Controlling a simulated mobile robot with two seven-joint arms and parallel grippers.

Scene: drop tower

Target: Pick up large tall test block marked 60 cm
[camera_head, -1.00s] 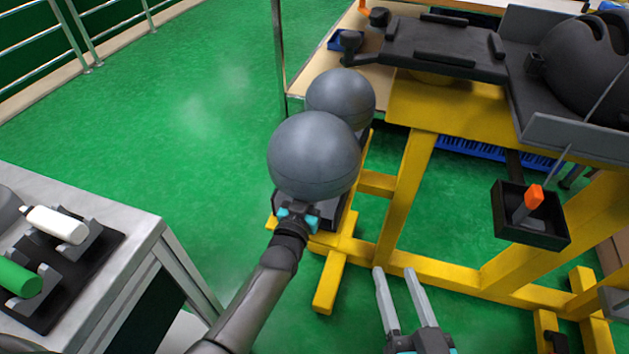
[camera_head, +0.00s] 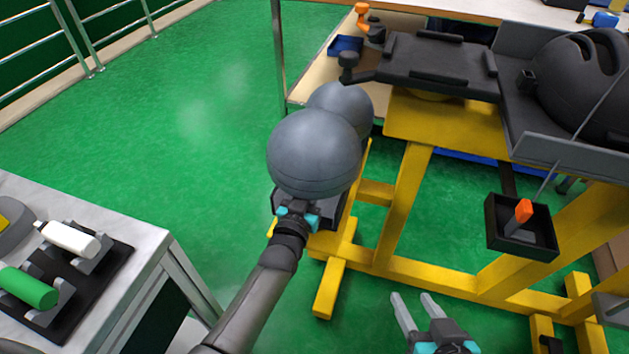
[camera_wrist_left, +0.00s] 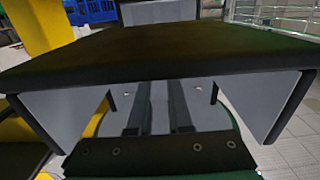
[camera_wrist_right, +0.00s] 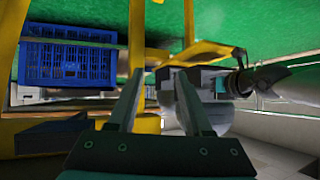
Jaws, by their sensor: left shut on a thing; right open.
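I cannot make out a test block marked 60 cm in any view. My left gripper (camera_head: 297,208) is shut on a dark holder (camera_head: 322,208) just below a large grey ball (camera_head: 313,153). In the left wrist view a wide dark plate with grey side flaps (camera_wrist_left: 160,62) fills the space above the fingers (camera_wrist_left: 155,105) and hides what lies beyond. My right gripper (camera_head: 415,302) is open and empty over the green floor, right of the left arm. Its parted fingers also show in the right wrist view (camera_wrist_right: 158,95).
A second grey ball (camera_head: 343,104) is behind the first. A yellow frame (camera_head: 405,205) carries a dark platform (camera_head: 435,65). A small black tray (camera_head: 530,245) holds an orange-tipped piece. A grey table (camera_head: 140,225) stands left. Green floor (camera_head: 200,150) is clear between.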

